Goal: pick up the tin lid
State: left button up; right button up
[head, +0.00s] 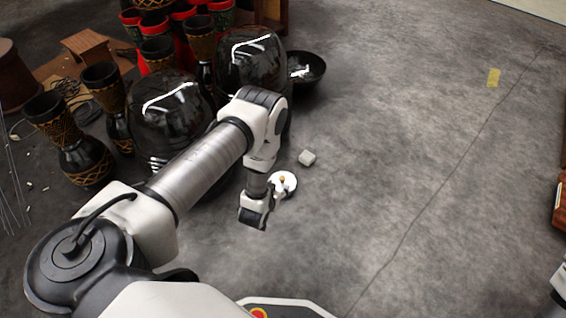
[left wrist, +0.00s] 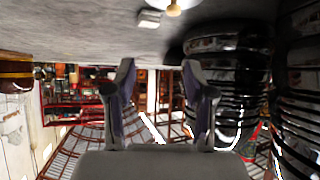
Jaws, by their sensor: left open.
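The tin lid (head: 290,181) is a small white disc with an orange-brown knob, lying on the grey floor near the middle of the head view. Its edge and knob also show at the top of the left wrist view (left wrist: 179,4). My left gripper (head: 278,188) is beside the lid in the head view and partly overlaps it. In the left wrist view the two fingers of this gripper (left wrist: 163,85) stand wide apart with nothing between them. Whether a finger touches the lid cannot be told.
A small pale block (head: 307,157) lies just beyond the lid. Large glossy black vessels (head: 170,108) stand close to my left arm, with a black bowl (head: 312,78) behind. Several goblet drums (head: 78,145) crowd the left.

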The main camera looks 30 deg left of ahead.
aim_at(282, 178)
pick_arm(q)
jog(key=w+a+f+b, duration=0.1)
jog(key=f+b, duration=0.1)
jog(key=f, duration=0.1)
jog(key=w+a+f+t+b, duration=0.1)
jog(key=f+b, duration=0.1)
jog(key=f, duration=0.1)
jog(key=w+a+f+t+b, duration=0.1)
jog(key=f+b, duration=0.1)
jog(key=f, duration=0.1)
jog(key=shift+w+y, duration=0.35)
jog(key=shift+y, duration=0.05)
jog(key=b+x, duration=0.5)
jog(key=x, duration=0.2)
jog(key=shift+w+r+b, duration=0.1)
jog(key=shift+r+b, duration=0.1)
jog(key=shift+b, duration=0.15)
jog(key=shift+w+a, duration=0.15)
jog(key=shift+w, duration=0.2)
jog(key=shift+r, duration=0.15)
grip_shut()
pick_arm(e)
notch_tip(282, 178, down, 16)
jog(key=w, duration=0.1)
jog(key=shift+w+t, duration=0.3)
jog(key=shift+w, duration=0.05)
